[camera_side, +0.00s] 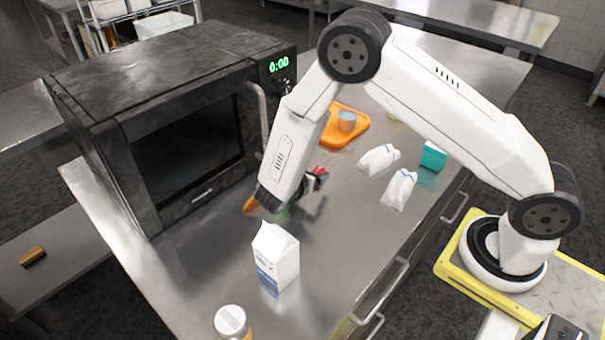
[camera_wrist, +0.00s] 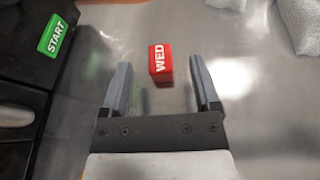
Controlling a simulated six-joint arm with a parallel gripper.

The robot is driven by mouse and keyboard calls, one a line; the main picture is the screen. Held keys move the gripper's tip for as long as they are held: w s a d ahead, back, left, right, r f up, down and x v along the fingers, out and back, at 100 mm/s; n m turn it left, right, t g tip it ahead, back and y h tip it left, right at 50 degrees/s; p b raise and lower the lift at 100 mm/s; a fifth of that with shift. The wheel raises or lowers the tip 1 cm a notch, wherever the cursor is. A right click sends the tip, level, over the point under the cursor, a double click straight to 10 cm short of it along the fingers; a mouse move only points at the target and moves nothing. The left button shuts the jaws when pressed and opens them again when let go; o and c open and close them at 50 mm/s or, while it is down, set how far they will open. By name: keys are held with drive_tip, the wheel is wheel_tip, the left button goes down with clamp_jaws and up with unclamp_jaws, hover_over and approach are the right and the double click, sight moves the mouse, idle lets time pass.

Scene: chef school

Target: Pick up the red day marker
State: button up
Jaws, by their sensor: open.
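The red day marker (camera_wrist: 160,62) is a small red block with white letters "WED". In the wrist view it lies on the steel counter just beyond my fingertips, roughly midway between them. My gripper (camera_wrist: 161,80) is open, with one grey finger on each side and nothing held. In the side view a small red patch (camera_side: 319,175) shows beside my wrist, and I cannot tell whether it is the marker. My fingers are mostly hidden behind my arm there.
A black microwave (camera_side: 175,110) stands left of my arm; its green START button (camera_wrist: 53,36) is near in the wrist view. A milk carton (camera_side: 275,256) and a white-lidded jar (camera_side: 231,322) stand in front.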

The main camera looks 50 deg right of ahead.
sight(319, 169)
drive_tip(key=shift+d, duration=0.1)
drive_tip(key=shift+x, duration=2.5)
drive_tip(key=shift+f, duration=0.2)
drive_tip(key=shift+c, duration=0.2)
clamp_jaws()
